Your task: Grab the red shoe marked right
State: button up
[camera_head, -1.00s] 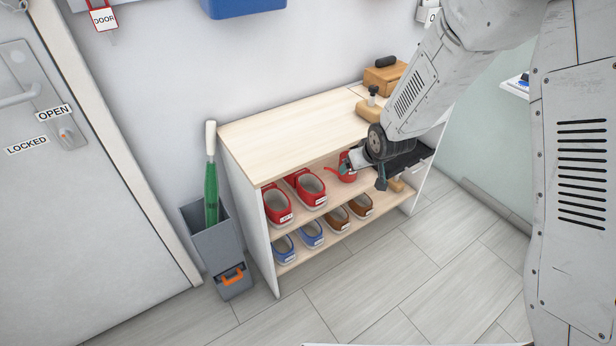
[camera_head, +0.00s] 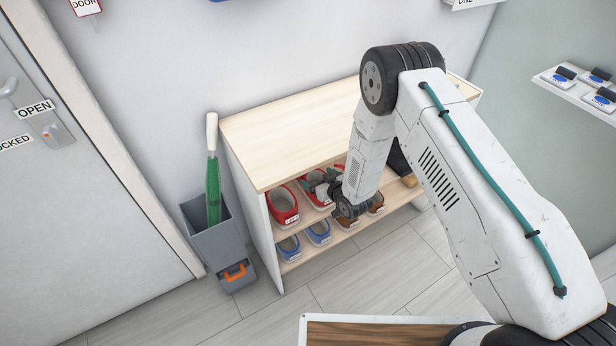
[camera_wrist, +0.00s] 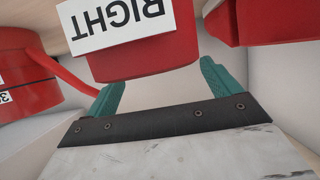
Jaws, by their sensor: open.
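The red shoe marked RIGHT (camera_wrist: 150,62) fills the top middle of the wrist view, its white label upside down. It stands on the upper shelf in the head view (camera_head: 308,197), partly hidden by my gripper. My gripper (camera_wrist: 161,77) is open, with one teal finger on each side of the shoe's labelled end. Whether the fingers touch it I cannot tell. The other red shoe (camera_head: 283,207) stands to its left in the head view and shows at the top right of the wrist view (camera_wrist: 265,20).
A red container with a spout (camera_wrist: 25,85) is close beside one finger. Blue shoes (camera_head: 288,247) and brown shoes (camera_head: 348,222) are on the lower shelf. The shelf top (camera_head: 290,135) is close above my gripper. A grey bin (camera_head: 215,235) stands left of the shelf.

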aim_at(309, 177)
jog(key=x, duration=0.5)
jog(key=shift+w+d+r, duration=0.1)
jog(key=shift+w, duration=0.1)
jog(key=c, duration=1.2)
jog(key=shift+o, duration=0.2)
